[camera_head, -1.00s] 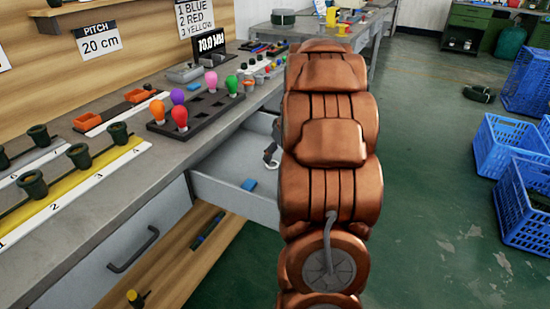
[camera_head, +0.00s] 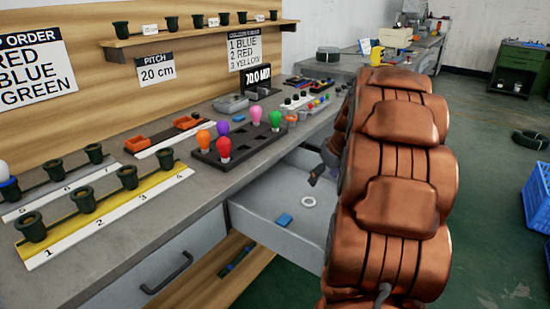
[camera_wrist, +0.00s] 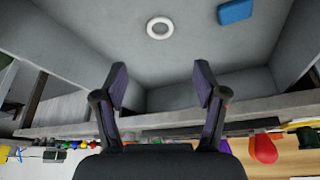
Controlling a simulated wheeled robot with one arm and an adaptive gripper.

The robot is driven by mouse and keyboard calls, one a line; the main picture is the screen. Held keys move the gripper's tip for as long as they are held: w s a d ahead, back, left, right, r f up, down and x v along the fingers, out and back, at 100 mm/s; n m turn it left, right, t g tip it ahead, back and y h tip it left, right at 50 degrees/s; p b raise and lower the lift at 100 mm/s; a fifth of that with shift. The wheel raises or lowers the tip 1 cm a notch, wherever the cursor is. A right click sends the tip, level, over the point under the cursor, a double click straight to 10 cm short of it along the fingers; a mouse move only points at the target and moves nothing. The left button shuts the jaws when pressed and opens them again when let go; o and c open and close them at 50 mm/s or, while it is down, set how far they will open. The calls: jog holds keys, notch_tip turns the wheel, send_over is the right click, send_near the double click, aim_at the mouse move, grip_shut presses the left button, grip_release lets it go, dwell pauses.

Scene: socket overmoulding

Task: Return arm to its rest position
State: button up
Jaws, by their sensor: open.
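My copper-coloured arm stands upright at the right of the head view, beside the workbench. My gripper (camera_wrist: 161,85) shows in the wrist view with its two dark fingers spread apart and nothing between them. In the head view it is mostly hidden behind the arm, with a dark part (camera_head: 322,172) showing over the open drawer. The open grey drawer (camera_head: 262,218) holds a white ring (camera_head: 308,202) and a blue block (camera_head: 284,219). In the wrist view the ring (camera_wrist: 159,28) lies beyond the fingertips, apart from them, and the blue block (camera_wrist: 235,11) lies to its right.
The bench (camera_head: 225,182) carries a black tray (camera_head: 240,143) with coloured bulbs, a yellow numbered strip (camera_head: 110,212) with dark sockets, and orange parts (camera_head: 136,144). A shelf (camera_head: 200,33) with sockets is on the wall. A blue crate (camera_head: 538,196) stands on the floor at right.

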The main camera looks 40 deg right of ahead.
jog(key=s+a+r+g+y+p, duration=0.1)
jog(key=s+a+r+p, duration=0.1)
jog(key=a+r+p, duration=0.5)
jog(key=s+a+r+g+p, duration=0.1)
jog(key=s+a+r+p, duration=0.15)
jog(key=a, duration=0.75)
jog(key=s+a+r+g+y+p, duration=0.1)
jog(key=s+a+r+p, duration=0.1)
jog(key=a+r+p, duration=0.5)
jog(key=s+a+r+g+p, duration=0.1)
jog(key=s+a+r+p, duration=0.1)
jog(key=s, duration=0.4)
jog(key=s+a+r+g+h+p, duration=0.1)
jog(key=s+a+r+p, duration=0.1)
jog(key=s+a+p, duration=0.3)
jog(key=s+a+r+n+g+p, duration=0.1)
jog(key=s+a+r+p, duration=0.2)
jog(key=s+a, duration=0.3)
jog(key=shift+s+h+p, duration=0.3)
jog(key=shift+s+p, duration=0.3)
jog(key=shift+s, duration=0.15)
